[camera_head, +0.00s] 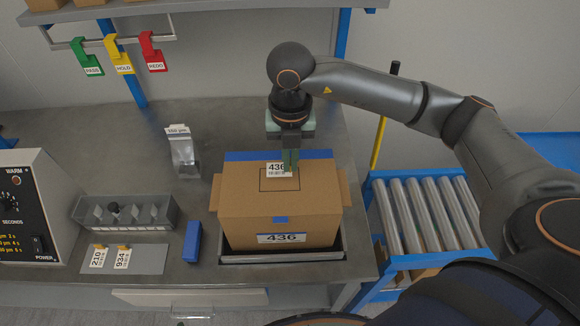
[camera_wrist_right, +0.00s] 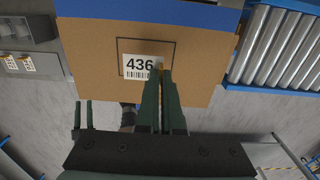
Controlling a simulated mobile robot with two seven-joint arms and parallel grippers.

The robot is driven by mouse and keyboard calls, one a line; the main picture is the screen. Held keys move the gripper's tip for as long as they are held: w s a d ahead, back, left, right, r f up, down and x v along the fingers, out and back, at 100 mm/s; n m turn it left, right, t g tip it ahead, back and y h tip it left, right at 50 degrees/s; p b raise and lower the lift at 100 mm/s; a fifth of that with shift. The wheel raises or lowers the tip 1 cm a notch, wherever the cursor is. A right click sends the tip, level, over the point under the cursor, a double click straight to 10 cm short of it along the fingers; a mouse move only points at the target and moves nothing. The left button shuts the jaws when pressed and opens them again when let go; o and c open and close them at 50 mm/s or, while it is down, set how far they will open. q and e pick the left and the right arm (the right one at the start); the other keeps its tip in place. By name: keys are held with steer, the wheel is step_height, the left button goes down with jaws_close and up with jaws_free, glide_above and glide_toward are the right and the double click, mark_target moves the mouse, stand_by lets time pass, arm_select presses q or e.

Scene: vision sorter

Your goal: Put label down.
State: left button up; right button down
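A white label (camera_head: 277,169) printed 436 with a barcode is at the top of a brown cardboard box (camera_head: 240,195). In the head view it overlaps the upper left of a black square outline on the box. My right gripper (camera_head: 290,168) points down over the box, its green fingers close together at the label's right edge. In the right wrist view the fingertips (camera_wrist_right: 161,75) close on a small orange tab beside the label (camera_wrist_right: 138,66). I cannot tell whether the label touches the cardboard.
The box's front carries another 436 label (camera_head: 281,238). Labels 210 (camera_head: 98,257) and 934 (camera_head: 122,258) lie on a grey plate at left. A divided tray (camera_head: 150,215), a blue block (camera_head: 192,242) and a control box (camera_head: 30,205) stand nearby. A roller conveyor (camera_head: 425,215) is at right.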

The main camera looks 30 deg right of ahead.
steer(key=shift+f, duration=1.6)
steer(key=c, duration=1.1)
jaws_free()
step_height(320, 180, up, 12)
steer(key=shift+r, duration=0.2)
